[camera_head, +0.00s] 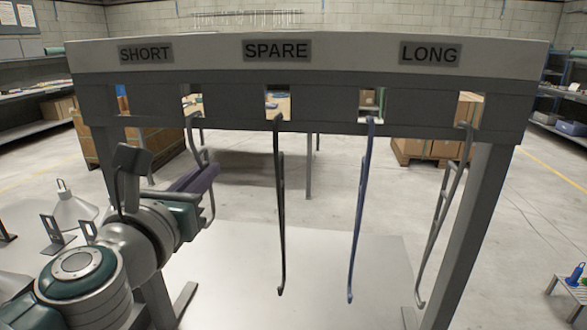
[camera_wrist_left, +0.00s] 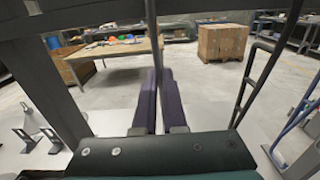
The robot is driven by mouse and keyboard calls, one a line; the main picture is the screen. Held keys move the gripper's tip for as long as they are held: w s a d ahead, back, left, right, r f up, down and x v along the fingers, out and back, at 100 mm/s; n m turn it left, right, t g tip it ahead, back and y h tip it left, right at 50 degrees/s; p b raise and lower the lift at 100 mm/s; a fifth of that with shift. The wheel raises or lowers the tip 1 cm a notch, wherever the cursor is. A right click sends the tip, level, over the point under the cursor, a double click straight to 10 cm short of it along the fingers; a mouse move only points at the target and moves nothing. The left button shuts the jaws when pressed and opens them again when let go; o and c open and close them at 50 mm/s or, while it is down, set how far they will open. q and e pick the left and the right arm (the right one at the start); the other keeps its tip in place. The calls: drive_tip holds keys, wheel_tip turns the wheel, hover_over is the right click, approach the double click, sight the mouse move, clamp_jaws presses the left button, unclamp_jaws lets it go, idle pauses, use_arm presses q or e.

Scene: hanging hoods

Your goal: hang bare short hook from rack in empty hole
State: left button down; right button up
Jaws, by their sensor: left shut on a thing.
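The rack (camera_head: 300,62) spans the head view, with signs SHORT, SPARE and LONG above a row of square holes. My left gripper (camera_head: 196,180), with purple fingers, is at the SHORT side, shut on a short grey hook (camera_head: 208,157). The hook's upper end is at the second hole from the left; whether it rests there is unclear. In the left wrist view the hook's thin rod (camera_wrist_left: 151,40) rises between the purple fingers (camera_wrist_left: 158,100). The leftmost hole (camera_head: 122,98) shows no hook. My right gripper is out of view.
A black hook (camera_head: 280,210), a blue hook (camera_head: 359,215) and a long grey hook (camera_head: 443,210) hang to the right of my gripper. A pale hood (camera_head: 73,212) stands at the left. Cardboard boxes (camera_head: 420,150) sit behind the rack.

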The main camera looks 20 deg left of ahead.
sight(197, 160)
use_arm(q)
drive_tip(key=shift+r, duration=0.1)
idle(0.5)
drive_tip(key=shift+r+p, duration=1.35)
drive_tip(key=shift+s, duration=0.15)
drive_tip(key=shift+v, duration=1.65)
